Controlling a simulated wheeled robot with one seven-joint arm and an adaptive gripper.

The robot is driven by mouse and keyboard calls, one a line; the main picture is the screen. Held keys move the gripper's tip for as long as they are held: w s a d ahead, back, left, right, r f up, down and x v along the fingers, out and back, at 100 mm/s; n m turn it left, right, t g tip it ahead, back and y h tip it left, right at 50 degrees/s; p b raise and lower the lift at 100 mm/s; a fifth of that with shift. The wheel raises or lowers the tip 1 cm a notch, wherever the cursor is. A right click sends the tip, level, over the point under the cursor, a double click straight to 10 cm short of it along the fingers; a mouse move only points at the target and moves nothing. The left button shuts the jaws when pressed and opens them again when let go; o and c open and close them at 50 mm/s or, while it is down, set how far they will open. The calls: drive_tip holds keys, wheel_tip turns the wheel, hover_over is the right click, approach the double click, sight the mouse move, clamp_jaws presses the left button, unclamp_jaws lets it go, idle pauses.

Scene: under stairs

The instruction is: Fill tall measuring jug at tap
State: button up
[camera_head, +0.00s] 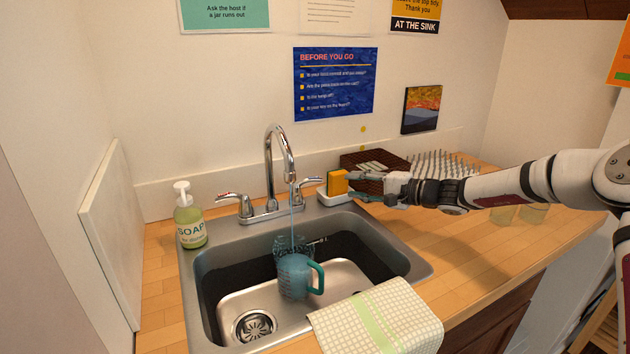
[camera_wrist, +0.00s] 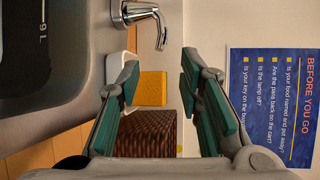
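The blue-teal jug (camera_head: 294,277) with a teal handle stands in the sink (camera_head: 345,280) under the tap (camera_head: 270,170). A thin stream of water (camera_head: 292,208) runs down from the spout towards it. A clear patterned shape (camera_head: 293,243) shows just above or behind the jug; I cannot tell whether it is part of it. The water level is unclear. My gripper (camera_head: 358,188) is open and empty, to the right of the tap's right lever (camera_head: 311,182), near the yellow sponge. In the wrist view my open fingers (camera_wrist: 160,68) point towards the lever (camera_wrist: 160,35).
The yellow sponge (camera_head: 337,183) sits on a white dish (camera_head: 333,198) beside the lever. A brown basket (camera_head: 375,160) and a spiked rack (camera_head: 440,164) stand behind my gripper. A soap bottle (camera_head: 188,215) stands left of the sink. A checked cloth (camera_head: 380,320) hangs over the front edge.

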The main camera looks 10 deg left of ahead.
sight(319, 181)
drive_tip(key=b+x, duration=0.1)
drive_tip(key=x, duration=1.2)
drive_tip(key=shift+w+a+f, duration=0.1)
drive_tip(key=shift+w+a, duration=0.1)
drive_tip(key=shift+a, duration=0.1)
clamp_jaws()
